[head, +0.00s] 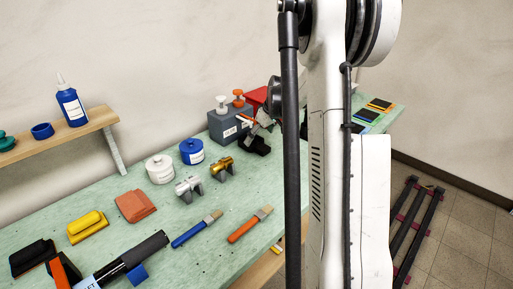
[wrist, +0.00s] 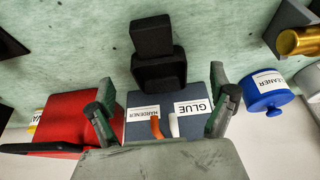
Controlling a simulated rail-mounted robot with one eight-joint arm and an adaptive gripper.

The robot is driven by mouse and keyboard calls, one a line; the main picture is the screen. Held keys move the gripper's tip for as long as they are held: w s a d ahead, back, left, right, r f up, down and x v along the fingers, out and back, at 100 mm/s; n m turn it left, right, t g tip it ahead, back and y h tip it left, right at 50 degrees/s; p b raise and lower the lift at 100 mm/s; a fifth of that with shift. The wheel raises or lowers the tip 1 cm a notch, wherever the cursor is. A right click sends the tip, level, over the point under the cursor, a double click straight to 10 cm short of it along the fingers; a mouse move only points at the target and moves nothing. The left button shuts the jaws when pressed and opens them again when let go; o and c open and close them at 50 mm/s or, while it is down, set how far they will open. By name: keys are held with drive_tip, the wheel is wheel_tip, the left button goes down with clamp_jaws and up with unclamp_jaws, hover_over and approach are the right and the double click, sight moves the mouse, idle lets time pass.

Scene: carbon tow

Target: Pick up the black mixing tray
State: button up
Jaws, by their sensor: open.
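A black blocky piece (wrist: 158,70), which appears to be the mixing tray, sits on the green bench in front of the grey dispenser box in the wrist view. It has a wider part and a narrower part. In the head view it shows as a dark shape (head: 258,146) just below my gripper (head: 262,128). My gripper (wrist: 165,107) is open in the wrist view, its two fingers apart to either side of the dispenser box (wrist: 185,90). The black piece lies beyond the fingertips, roughly centred between them, with no contact visible. My arm hides part of the bench in the head view.
The dispenser box (head: 228,125) with HARDENER and GLUE labels and pumps stands close by. A red container (wrist: 65,120) is beside it. A blue tub (wrist: 265,92) and a metal clamp with a gold cylinder (head: 222,165) are nearby. Brushes (head: 250,224) lie towards the front.

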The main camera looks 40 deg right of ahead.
drive_tip(key=shift+x, duration=2.6)
drive_tip(key=shift+d, duration=0.2)
drive_tip(key=c, duration=1.4)
drive_tip(key=shift+o, duration=0.2)
drive_tip(key=shift+r, duration=0.2)
